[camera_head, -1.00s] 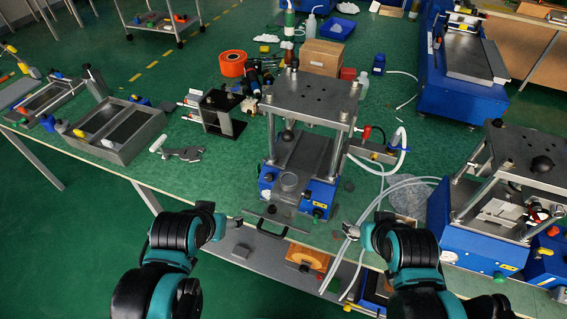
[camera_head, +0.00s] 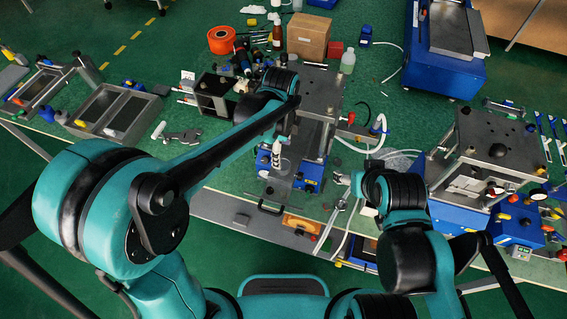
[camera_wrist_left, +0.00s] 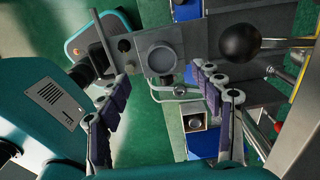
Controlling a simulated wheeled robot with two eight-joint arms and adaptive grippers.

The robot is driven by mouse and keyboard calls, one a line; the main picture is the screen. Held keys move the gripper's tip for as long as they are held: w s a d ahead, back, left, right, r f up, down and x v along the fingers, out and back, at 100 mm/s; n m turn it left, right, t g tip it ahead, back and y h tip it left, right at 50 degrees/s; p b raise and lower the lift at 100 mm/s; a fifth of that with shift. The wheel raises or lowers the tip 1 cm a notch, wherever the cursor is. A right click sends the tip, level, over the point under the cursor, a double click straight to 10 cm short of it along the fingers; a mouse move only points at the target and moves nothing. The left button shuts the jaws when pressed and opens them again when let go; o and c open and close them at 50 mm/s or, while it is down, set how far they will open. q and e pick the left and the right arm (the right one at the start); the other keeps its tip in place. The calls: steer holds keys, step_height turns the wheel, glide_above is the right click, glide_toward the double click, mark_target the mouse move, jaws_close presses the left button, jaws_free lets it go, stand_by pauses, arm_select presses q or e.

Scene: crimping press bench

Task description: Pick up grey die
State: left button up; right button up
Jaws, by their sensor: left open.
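The grey die, a round grey disc (camera_wrist_left: 157,57), sits on a flat metal plate at the front of the middle press (camera_head: 314,130). In the left wrist view it lies just beyond and between my open left fingers (camera_wrist_left: 165,82), which do not touch it. In the head view my left gripper (camera_head: 277,156) hangs over the front of this press, pointing down, and largely hides the die. My right gripper (camera_head: 341,188) is to the right of the press front, clear of the die; its jaw opening is too small to judge.
A black ball knob (camera_wrist_left: 240,42) and metal posts stand close to the right of my left fingers in the wrist view. A second press (camera_head: 490,160) stands at the right. White hoses (camera_head: 377,140) run between the presses. Metal trays (camera_head: 118,112) lie at the left.

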mark_target(283, 165)
arm_select(q)
steer(key=shift+d+f, duration=0.1)
steer(key=shift+f, duration=0.35)
step_height(283, 165, down, 7)
steer(key=shift+w+f+b, duration=0.1)
steer(key=shift+b, duration=0.7)
jaws_close()
